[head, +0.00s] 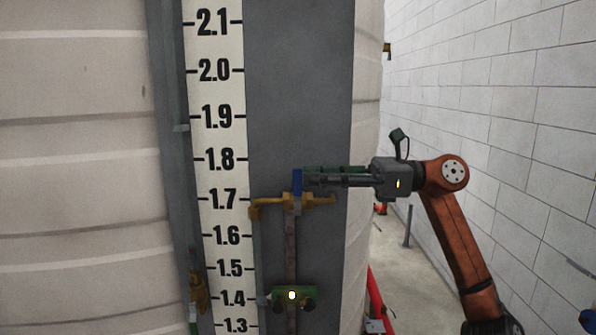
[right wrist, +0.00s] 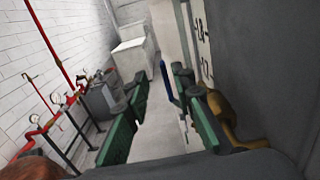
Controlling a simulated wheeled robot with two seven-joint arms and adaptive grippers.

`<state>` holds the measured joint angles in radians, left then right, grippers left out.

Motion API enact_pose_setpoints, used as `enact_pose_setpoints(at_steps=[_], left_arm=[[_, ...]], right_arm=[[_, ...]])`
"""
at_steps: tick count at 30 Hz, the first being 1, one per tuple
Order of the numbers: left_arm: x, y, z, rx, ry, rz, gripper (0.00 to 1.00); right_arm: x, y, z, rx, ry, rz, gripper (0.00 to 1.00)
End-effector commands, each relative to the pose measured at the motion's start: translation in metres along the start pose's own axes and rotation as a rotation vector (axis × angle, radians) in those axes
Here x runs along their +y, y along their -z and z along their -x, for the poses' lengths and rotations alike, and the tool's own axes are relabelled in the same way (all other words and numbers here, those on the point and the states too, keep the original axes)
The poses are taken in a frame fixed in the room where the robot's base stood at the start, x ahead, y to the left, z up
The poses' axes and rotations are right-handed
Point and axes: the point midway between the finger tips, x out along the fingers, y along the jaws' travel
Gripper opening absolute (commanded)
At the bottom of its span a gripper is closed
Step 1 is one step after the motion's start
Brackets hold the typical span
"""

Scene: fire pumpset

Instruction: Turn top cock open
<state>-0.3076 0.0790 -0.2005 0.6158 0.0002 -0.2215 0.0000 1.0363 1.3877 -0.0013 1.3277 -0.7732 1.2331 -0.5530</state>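The top cock (head: 292,202) is a brass valve on a vertical pipe in front of the tank, beside the 1.7 mark. Its blue handle (head: 297,183) stands upright above the brass body. My right gripper (head: 308,177) reaches in from the right at the handle's height. In the right wrist view its green fingers are spread, and the blue handle (right wrist: 168,82) shows between them, nearer the right finger. I cannot tell whether they touch. The brass body (right wrist: 232,118) is partly hidden behind the right finger. My left gripper is not in view.
A white level scale (head: 215,120) stands left of the cock. A green fitting with a bright spot (head: 292,295) is lower on the pipe. Another brass valve (head: 197,292) is at lower left. Red piping with gauges (right wrist: 50,105) runs along the white wall.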

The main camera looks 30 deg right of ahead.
Motion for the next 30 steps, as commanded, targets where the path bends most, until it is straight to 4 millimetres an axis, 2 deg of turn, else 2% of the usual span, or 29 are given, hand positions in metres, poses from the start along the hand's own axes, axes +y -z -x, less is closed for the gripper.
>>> enact_pose_setpoints(at_steps=[3, 5, 8, 14, 18, 28, 30], left_arm=[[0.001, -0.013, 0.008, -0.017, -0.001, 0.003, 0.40], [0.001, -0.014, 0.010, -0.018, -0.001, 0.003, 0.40], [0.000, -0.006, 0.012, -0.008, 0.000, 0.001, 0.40], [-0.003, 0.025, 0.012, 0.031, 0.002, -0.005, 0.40], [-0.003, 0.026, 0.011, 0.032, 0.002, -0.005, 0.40], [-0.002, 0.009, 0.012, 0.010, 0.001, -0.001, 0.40], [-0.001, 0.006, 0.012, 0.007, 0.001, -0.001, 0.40]], right_arm=[[0.000, -0.001, -0.019, 0.001, -0.003, 0.000, 0.23], [0.000, -0.001, -0.025, 0.000, -0.001, -0.001, 0.23], [0.000, -0.001, -0.032, 0.000, 0.002, 0.000, 0.23], [-0.001, 0.000, -0.035, 0.000, 0.005, -0.001, 0.23], [-0.001, 0.001, -0.035, 0.000, 0.004, -0.001, 0.23], [-0.001, 0.001, -0.035, 0.000, 0.005, -0.001, 0.00], [-0.001, 0.001, -0.035, 0.000, 0.005, -0.001, 0.00]])
